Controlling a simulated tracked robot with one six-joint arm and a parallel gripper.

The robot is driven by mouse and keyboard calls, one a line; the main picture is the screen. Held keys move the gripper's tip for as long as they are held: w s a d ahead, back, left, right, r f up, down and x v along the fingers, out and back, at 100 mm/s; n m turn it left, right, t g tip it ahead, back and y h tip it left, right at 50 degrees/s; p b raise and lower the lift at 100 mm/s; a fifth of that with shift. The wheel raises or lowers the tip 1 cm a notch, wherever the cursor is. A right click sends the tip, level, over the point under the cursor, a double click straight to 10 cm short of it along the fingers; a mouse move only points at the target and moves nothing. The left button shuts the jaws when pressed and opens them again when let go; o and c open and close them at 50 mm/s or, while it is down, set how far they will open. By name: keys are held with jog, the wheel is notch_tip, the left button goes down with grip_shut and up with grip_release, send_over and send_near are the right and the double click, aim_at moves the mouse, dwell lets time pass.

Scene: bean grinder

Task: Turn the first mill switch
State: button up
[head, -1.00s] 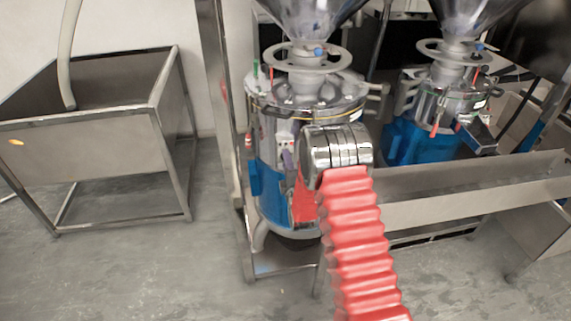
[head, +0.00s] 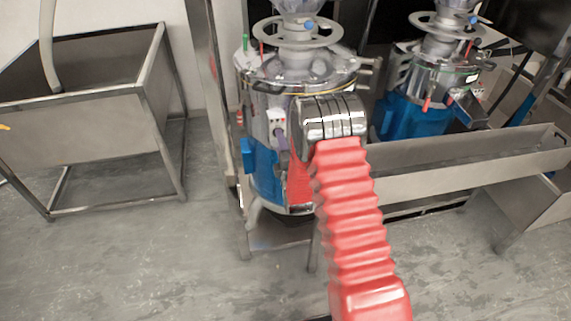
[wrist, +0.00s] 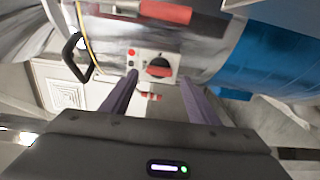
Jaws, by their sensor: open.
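The first mill (head: 262,165), a steel cylinder with a blue lower part, stands in the middle of the head view. Its switch panel (head: 277,118) is a small light plate on its side. In the wrist view the rotary switch (wrist: 158,68) has a black round base and a red handle, with small red buttons beside it. My gripper (wrist: 158,77) is open, its two purple fingers pointing at the panel with the switch between their tips in the picture. I cannot tell whether they touch it. In the head view, my arm hides most of the gripper.
A second mill (head: 412,105) stands to the right, behind a long steel trough (head: 460,160). A steel bin on legs (head: 80,125) stands at the left. In the wrist view a black loop handle (wrist: 75,58) and a red handle (wrist: 165,12) are near the fingers. Grey floor (head: 130,260) is clear in front.

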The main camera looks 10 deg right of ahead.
jog(key=s, duration=1.1)
jog(key=shift+f, duration=0.1)
